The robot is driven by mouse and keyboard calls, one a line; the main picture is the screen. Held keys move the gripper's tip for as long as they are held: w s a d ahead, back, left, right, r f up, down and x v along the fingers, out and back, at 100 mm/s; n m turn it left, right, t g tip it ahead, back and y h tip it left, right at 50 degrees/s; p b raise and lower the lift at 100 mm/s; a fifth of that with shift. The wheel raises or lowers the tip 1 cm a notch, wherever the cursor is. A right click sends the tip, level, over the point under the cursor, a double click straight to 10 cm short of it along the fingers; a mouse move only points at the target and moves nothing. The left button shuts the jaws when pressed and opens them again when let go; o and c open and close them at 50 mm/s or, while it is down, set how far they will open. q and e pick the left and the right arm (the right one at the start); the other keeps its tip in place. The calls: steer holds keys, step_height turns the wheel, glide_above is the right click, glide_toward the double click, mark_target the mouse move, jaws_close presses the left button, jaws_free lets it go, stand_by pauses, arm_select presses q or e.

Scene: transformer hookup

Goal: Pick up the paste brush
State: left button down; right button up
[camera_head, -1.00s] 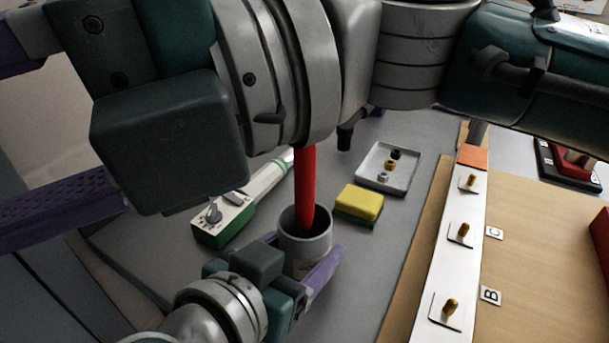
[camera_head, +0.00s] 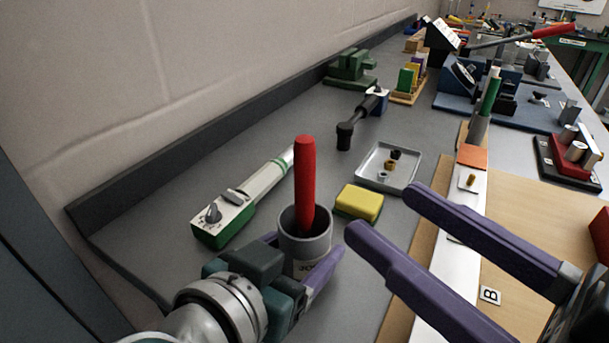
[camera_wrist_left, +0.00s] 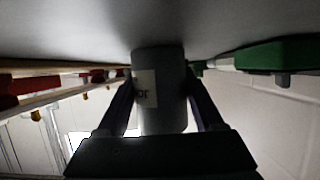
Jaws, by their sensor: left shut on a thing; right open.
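The paste brush shows as a thick red handle (camera_head: 305,185) standing nearly upright out of a grey pot (camera_head: 318,247). Its lower end is hidden inside the pot. My left gripper (camera_head: 304,258) is shut on the pot, with a purple finger on either side. The left wrist view shows the pot (camera_wrist_left: 160,90) with a pale label between the fingers. My right gripper (camera_head: 386,212) is open and empty, to the right of the pot and apart from the brush. Its two purple fingers point up and left.
A yellow sponge (camera_head: 359,203) lies right of the pot, with a white tray (camera_head: 403,177) of small nuts behind it. A green-and-white tool (camera_head: 226,222) lies to the left. A white strip with studs on a wooden board lies right, partly behind my right gripper.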

mark_target(311, 159)
steer(key=x, duration=1.1)
steer(key=shift+w+f, duration=0.25)
steer(key=shift+w, duration=0.15)
jaws_close()
